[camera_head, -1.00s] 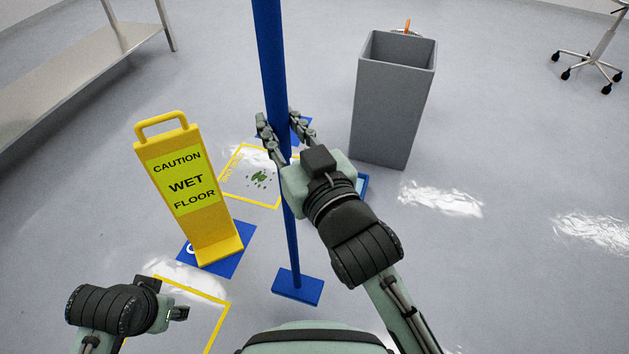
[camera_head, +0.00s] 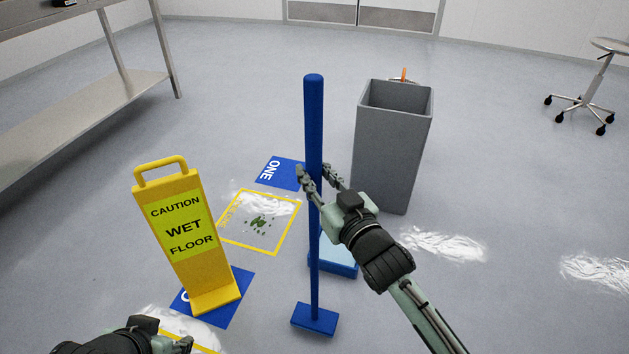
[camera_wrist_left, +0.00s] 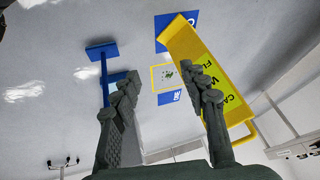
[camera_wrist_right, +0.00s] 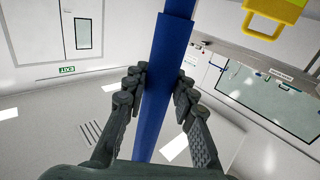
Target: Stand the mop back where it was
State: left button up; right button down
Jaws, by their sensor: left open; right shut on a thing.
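The blue mop (camera_head: 313,120) stands about upright, its flat rectangular head (camera_head: 314,318) low, close to or on the floor; I cannot tell if it touches. My right gripper (camera_head: 316,172) is shut around the mop's handle about midway up, and the right wrist view shows the handle (camera_wrist_right: 166,70) between its fingers. My left gripper (camera_wrist_left: 161,78) is open and empty, low at the bottom left of the head view. A blue floor mat marked ONE (camera_head: 281,173) lies behind. A low blue tray with a pale inside (camera_head: 338,264) sits behind the mop, partly hidden.
The yellow wet-floor sign (camera_head: 186,240) stands at the left on a second blue mat (camera_head: 238,297). A yellow-framed square (camera_head: 262,243) with green bits lies between. A tall grey bin (camera_head: 392,150) stands behind right. Shiny wet patches (camera_head: 440,244) lie right. A steel bench (camera_head: 75,125) is far left.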

pick_arm(q)
jog(key=shift+w+d+r+t, duration=0.25)
jog(key=shift+w+d+t, duration=0.3)
jog(key=shift+w, duration=0.25)
pick_arm(e)
jog(key=shift+f, duration=0.75)
jog(key=c, duration=1.3)
grip_release()
jog(key=shift+f, duration=0.15)
pick_arm(q)
jog(key=shift+w+d+h, duration=0.15)
jog(key=shift+h, duration=0.15)
pick_arm(e)
jog(key=shift+o, duration=0.2)
